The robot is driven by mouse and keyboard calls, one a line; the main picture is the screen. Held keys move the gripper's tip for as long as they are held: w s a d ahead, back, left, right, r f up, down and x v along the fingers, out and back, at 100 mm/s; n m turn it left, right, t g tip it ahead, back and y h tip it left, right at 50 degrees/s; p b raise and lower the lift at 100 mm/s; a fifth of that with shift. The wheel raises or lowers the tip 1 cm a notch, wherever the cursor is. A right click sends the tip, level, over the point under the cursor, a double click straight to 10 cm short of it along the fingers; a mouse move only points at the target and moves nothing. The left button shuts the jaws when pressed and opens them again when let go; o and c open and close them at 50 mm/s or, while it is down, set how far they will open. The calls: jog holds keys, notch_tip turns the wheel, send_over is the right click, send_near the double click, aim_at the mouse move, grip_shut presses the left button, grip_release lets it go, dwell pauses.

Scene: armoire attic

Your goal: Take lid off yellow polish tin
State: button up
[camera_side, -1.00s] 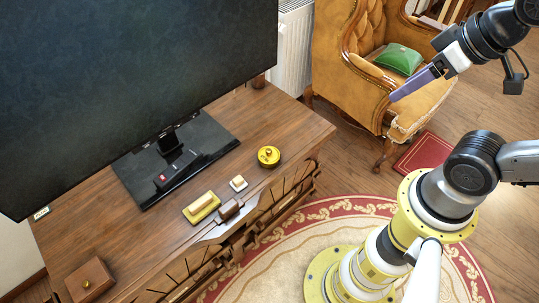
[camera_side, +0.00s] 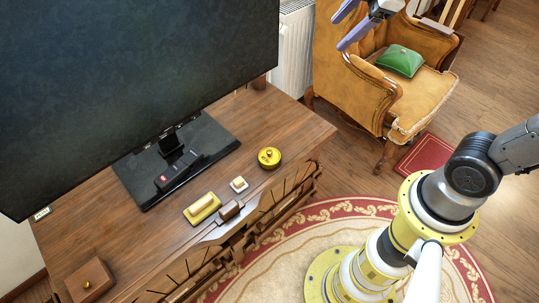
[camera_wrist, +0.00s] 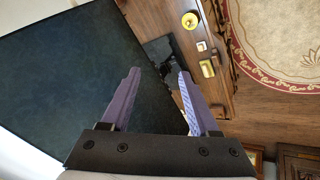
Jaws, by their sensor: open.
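The yellow polish tin (camera_side: 269,158) stands upright on the right part of the wooden cabinet top. It is round, with a small knob on its lid, and the lid is on it. It also shows in the wrist view (camera_wrist: 190,20), near the top. My gripper (camera_side: 342,30) is high up at the top of the side view, above and to the right of the tin and well apart from it. In the wrist view its two purple fingers (camera_wrist: 158,72) are spread, with nothing between them.
A large television (camera_side: 130,90) stands on the cabinet (camera_side: 130,240), left of the tin. A small white-topped block (camera_side: 239,184), a yellow block (camera_side: 202,208) and a brown box (camera_side: 90,281) are also on the cabinet. An armchair (camera_side: 430,80) with a green cushion (camera_side: 400,60) stands behind.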

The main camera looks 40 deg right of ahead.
jog(key=w+a+f+n+g, duration=0.15)
jog(key=w+f+n, duration=0.25)
jog(key=w+f, duration=0.5)
jog(key=n+g, duration=0.3)
jog(key=g, duration=0.2)
send_over(269, 151)
notch_tip(269, 151, down, 25)
jog(key=f, duration=0.6)
jog(key=shift+s+d+f, duration=0.15)
jog(key=shift+s+f, duration=0.1)
jog(key=shift+f, duration=0.15)
jog(key=shift+w+f, duration=0.15)
jog(key=shift+f, duration=3)
grip_shut()
